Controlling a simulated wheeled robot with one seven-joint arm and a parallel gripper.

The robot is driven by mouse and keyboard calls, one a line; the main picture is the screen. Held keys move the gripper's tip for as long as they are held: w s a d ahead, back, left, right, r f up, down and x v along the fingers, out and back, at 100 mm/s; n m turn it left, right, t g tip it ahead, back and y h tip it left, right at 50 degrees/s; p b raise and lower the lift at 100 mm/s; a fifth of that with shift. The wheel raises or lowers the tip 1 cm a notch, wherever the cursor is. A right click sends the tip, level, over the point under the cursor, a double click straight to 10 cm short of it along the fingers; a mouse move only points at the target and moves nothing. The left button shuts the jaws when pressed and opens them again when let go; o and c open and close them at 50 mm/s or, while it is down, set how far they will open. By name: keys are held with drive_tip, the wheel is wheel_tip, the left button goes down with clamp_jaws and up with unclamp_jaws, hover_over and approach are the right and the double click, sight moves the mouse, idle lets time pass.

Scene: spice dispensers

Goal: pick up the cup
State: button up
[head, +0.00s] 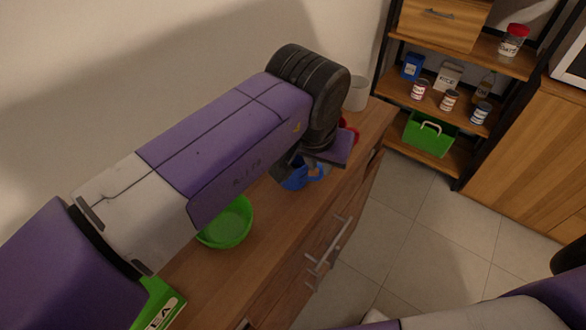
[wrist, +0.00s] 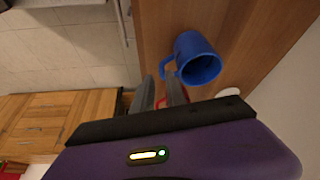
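The blue cup (head: 296,180) stands on the wooden counter, partly hidden in the head view by my arm. In the wrist view the blue cup (wrist: 198,60) shows its open mouth, with its handle on the left side. My gripper (wrist: 160,82) has its two fingers apart, with a gap between them. The fingertips are close to the handle; whether they touch it I cannot tell. In the head view the fingers are mostly hidden behind my wrist.
A green bowl (head: 226,226) and a green tea box (head: 160,306) are nearer on the counter (head: 262,240). A red item (head: 352,130) and a white container (head: 356,94) stand beyond the cup. The wall runs along the counter's left side. A shelf with jars (head: 450,100) is at the right.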

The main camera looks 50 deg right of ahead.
sight(321, 170)
drive_tip(key=shift+w+b+x, duration=0.2)
drive_tip(key=shift+b+x, duration=3.45)
drive_tip(key=shift+x, duration=0.3)
drive_tip(key=shift+d+r, duration=0.15)
drive_tip(key=shift+c, duration=0.3)
clamp_jaws()
